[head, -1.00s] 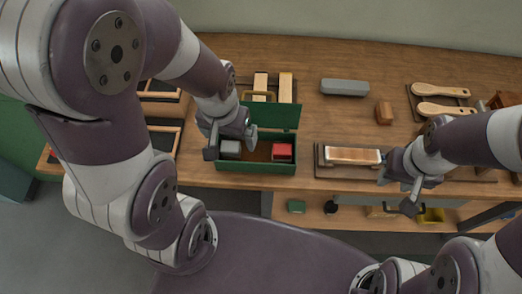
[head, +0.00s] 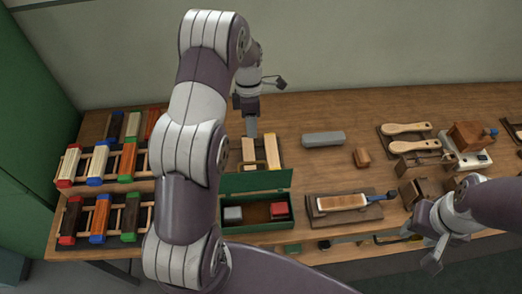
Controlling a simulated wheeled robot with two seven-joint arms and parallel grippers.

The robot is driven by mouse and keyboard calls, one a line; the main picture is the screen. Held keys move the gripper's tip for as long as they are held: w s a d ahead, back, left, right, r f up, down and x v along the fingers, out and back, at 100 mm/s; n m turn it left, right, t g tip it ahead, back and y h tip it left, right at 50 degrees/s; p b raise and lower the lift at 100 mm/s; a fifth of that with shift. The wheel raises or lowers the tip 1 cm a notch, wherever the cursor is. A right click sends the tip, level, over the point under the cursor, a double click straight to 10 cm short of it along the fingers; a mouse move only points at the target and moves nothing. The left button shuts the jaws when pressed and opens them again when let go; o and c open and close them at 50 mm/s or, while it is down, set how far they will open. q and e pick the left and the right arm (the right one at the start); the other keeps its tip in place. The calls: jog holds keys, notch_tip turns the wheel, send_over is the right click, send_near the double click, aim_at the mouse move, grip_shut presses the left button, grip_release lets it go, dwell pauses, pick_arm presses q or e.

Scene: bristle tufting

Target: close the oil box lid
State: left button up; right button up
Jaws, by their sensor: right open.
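The green oil box (head: 256,226) stands near the table's front edge, in the middle of the head view. Its lid (head: 256,181) is open and raised along the box's back edge, with a yellow handle (head: 254,163) at its top. A grey block (head: 233,214) and a red block (head: 279,210) lie inside the box. My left gripper (head: 265,104) is open and empty, above and behind the lid, apart from it. My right gripper (head: 421,246) is open and empty at the front right, well away from the box.
Brushes with coloured ends lie in racks (head: 100,180) on the left. Two wooden blocks (head: 260,150) lie behind the lid. A board with a brush block (head: 342,202) is right of the box. A grey bar (head: 323,139) and wooden paddles (head: 407,128) lie farther back.

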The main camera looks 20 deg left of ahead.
pick_arm(q)
jog(key=b, duration=0.5)
send_near(254, 162)
jog(key=shift+n, duration=0.3)
jog(key=p+x, duration=0.2)
jog(key=x, duration=0.5)
jog(key=shift+w, duration=0.1)
jog(key=shift+f, duration=0.45)
grip_shut()
